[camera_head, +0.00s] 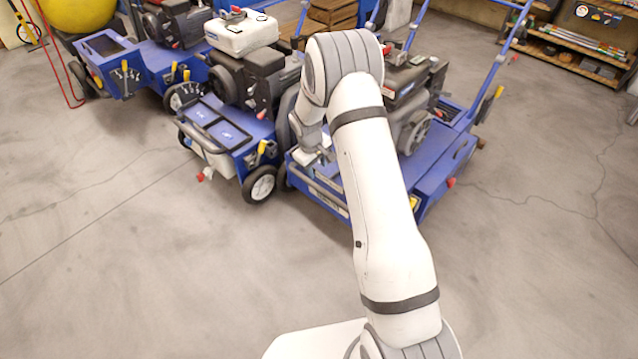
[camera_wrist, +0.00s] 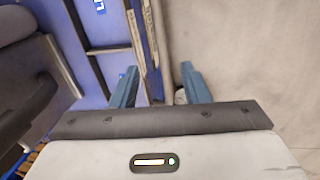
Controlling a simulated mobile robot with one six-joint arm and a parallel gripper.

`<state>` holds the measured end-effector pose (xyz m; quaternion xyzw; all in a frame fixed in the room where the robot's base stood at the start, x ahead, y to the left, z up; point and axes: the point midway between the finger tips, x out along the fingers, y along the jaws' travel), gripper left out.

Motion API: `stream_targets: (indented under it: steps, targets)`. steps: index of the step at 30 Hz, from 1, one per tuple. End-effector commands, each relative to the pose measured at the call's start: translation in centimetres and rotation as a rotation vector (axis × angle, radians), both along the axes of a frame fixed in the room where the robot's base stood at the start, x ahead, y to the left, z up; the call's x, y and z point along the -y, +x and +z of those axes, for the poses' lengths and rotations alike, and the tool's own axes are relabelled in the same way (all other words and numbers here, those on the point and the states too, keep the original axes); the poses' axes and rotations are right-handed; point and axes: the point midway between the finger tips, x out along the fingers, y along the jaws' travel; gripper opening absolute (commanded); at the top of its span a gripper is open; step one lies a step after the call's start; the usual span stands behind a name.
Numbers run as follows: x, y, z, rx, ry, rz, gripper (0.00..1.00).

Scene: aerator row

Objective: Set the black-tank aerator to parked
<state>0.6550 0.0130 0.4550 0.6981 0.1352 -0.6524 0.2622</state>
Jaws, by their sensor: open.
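Several blue aerators stand in a row in the head view. The middle one (camera_head: 215,130) has a white tank (camera_head: 241,32) and a dark engine (camera_head: 262,75). The right aerator (camera_head: 440,160) has a dark grey engine, partly hidden by my arm. I cannot tell which machine has the black tank. A yellow lever (camera_head: 262,147) shows on the middle machine's side. My gripper (camera_head: 318,156) is low over the right aerator's front deck. In the wrist view my gripper (camera_wrist: 158,85) has its blue fingers apart, above a blue deck edge (camera_wrist: 100,80); a small pale part shows beside the right finger.
The left aerator (camera_head: 125,65) stands behind, near a yellow ball-like object (camera_head: 82,14) and a red hose (camera_head: 52,60). A shelf (camera_head: 575,45) stands at the back right. Red knobs (camera_head: 201,176) stick out low. The concrete floor in front is clear.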

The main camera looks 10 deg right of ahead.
Motion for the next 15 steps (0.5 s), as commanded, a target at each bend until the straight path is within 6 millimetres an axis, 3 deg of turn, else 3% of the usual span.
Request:
stream_targets:
  steps: [3,15]
  targets:
    - [-0.3,1.0,-3.0,-0.006,-0.007,0.036,0.41]
    - [0.2,1.9,-8.5,-0.009,-0.011,0.058,0.41]
